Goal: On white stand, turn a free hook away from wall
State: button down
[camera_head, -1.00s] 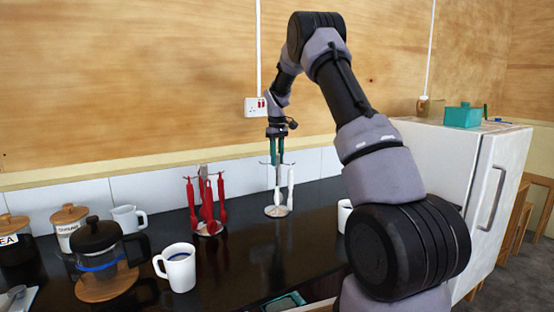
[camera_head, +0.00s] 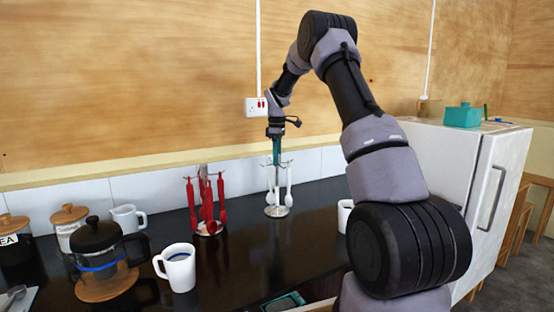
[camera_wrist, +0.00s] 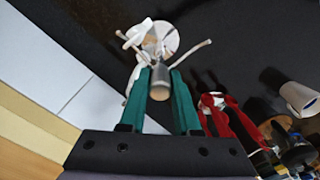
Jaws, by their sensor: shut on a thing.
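The white stand (camera_head: 277,211) is upright on the black counter, with a round base, a central post and thin hooks at the top. White utensils (camera_head: 289,185) hang from some hooks. In the wrist view a bare hook (camera_wrist: 192,53) sticks out to the right of the post; another arm (camera_wrist: 129,42) reaches left, near the white utensils (camera_wrist: 134,80). My gripper (camera_head: 277,160) points down over the stand. Its teal fingers (camera_wrist: 160,82) are shut on the top of the central post (camera_wrist: 160,83), one on each side. The far hooks are partly hidden.
A red utensil stand (camera_head: 208,205) is close on the left. A white mug (camera_head: 179,270), a coffee press (camera_head: 98,245) and jars are further left. Another white mug (camera_head: 345,213) is on the right, by my arm. The plywood wall (camera_head: 150,80) is behind.

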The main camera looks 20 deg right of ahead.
dwell(0.3)
jog(key=c, duration=0.6)
grip_release()
notch_tip(320, 180, up, 10)
jog(key=shift+r, duration=0.45)
